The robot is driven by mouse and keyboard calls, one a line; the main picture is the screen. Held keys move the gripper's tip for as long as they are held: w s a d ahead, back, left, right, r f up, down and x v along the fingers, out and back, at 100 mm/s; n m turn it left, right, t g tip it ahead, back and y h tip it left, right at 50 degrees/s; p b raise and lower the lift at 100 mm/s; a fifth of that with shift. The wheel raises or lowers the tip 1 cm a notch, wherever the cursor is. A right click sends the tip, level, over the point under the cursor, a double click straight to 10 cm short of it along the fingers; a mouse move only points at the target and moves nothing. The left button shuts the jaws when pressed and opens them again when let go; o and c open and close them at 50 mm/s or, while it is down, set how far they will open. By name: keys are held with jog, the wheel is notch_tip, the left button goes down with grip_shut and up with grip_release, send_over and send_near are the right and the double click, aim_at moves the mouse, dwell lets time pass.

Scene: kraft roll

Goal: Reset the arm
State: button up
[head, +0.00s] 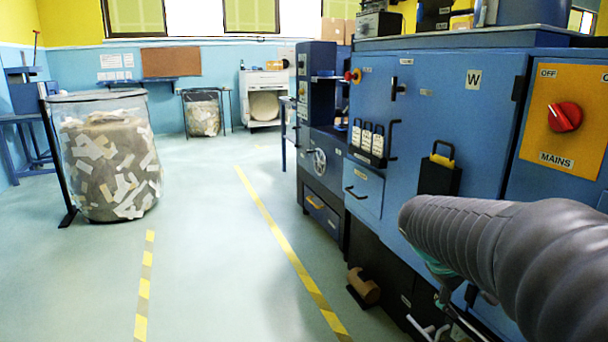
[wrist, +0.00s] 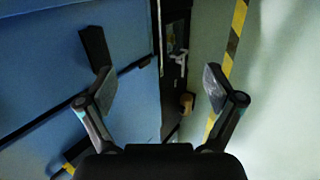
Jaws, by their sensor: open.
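My arm, in a ribbed grey sleeve, reaches in from the right of the head view, in front of the blue machine cabinet (head: 440,110). My gripper (wrist: 160,90) shows in the wrist view with its two fingers spread wide and nothing between them. In the head view the gripper (head: 440,320) is partly visible low down, below the sleeve and partly cut off by the bottom edge. Beyond the fingers, the wrist view shows the blue cabinet front (wrist: 50,60) on the left and pale floor on the right.
A brown roll (head: 363,286) lies low beside the cabinet's base. A red mains switch (head: 565,117) and a yellow-handled black holder (head: 440,172) are on the cabinet. A clear bin of paper scraps (head: 108,160) stands left. The floor between yellow striped lines (head: 290,250) is clear.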

jog(key=s+a+f+m+t+y, duration=0.2)
jog(key=s+a+y, duration=0.5)
jog(key=s+a, duration=0.8)
jog(key=shift+s+a+f+m+t, duration=0.15)
jog(key=shift+s+a+m+t, duration=0.1)
jog(key=shift+s+m+t, duration=0.65)
jog(key=shift+w, duration=0.25)
